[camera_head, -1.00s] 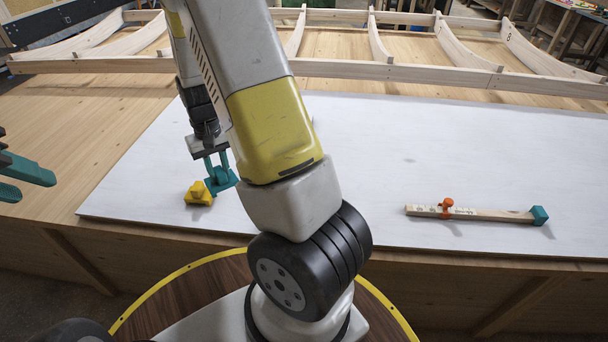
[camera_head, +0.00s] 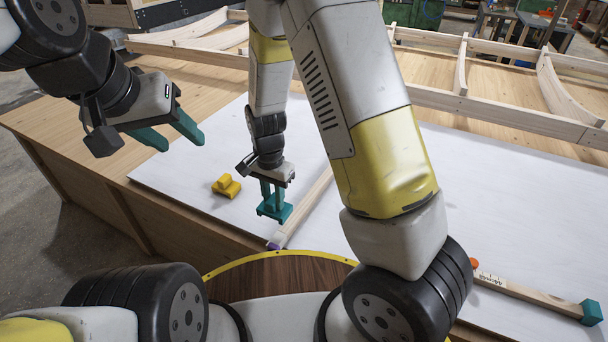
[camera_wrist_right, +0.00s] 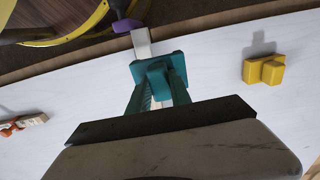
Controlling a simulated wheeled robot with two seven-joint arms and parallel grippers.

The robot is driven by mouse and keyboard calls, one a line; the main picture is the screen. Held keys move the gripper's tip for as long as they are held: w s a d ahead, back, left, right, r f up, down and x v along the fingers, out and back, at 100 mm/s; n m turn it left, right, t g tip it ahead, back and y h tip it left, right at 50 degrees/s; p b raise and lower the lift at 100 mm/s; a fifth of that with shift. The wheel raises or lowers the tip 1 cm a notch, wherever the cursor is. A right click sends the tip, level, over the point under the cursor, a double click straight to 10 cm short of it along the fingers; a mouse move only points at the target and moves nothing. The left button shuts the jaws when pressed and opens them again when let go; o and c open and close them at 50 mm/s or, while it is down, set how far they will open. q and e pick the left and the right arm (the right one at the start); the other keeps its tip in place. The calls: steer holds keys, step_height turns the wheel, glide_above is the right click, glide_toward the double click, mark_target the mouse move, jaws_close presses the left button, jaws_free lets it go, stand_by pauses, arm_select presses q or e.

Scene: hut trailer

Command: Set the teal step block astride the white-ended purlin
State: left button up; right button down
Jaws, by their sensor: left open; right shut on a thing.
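My right gripper (camera_head: 273,196) is shut on the teal step block (camera_head: 275,209), a wide plate with a raised middle; the block also shows in the right wrist view (camera_wrist_right: 157,72). A pale wooden purlin (camera_head: 308,208) with a purple near end (camera_head: 274,246) lies beside and partly behind the block. In the right wrist view this purlin (camera_wrist_right: 141,42) passes behind the block, in line with it. I cannot tell whether they touch. Its far end is hidden by my arm, so I see no white end. My left gripper (camera_head: 182,144) is open and empty, above the board's left side.
A yellow stepped block (camera_head: 226,186) stands left of the right gripper. Another purlin (camera_head: 528,296) with a teal end block (camera_head: 591,313) and an orange piece (camera_head: 473,263) lies at right. A wooden frame (camera_head: 490,108) stands behind the white board (camera_head: 480,190).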

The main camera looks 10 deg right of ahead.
steer(key=w+d, duration=0.2)
steer(key=d, duration=0.1)
steer(key=w+d, duration=0.3)
steer(key=w+d+f, duration=0.1)
steer(key=w+d, duration=0.1)
steer(key=d, duration=0.2)
steer(key=shift+w+d+f, duration=0.1)
steer(key=shift+w, duration=0.25)
steer(key=shift+w+d+f, duration=0.15)
steer(key=shift+d+f, duration=0.05)
steer(key=shift+f, duration=0.7)
steer(key=shift+w+d+f, duration=0.15)
steer(key=shift+d+f, duration=0.05)
steer(key=shift+f, duration=0.7)
steer(key=shift+f, duration=0.2)
steer(key=shift+f, duration=0.4)
steer(key=c, duration=1.2)
jaws_free()
steer(key=shift+o, duration=0.2)
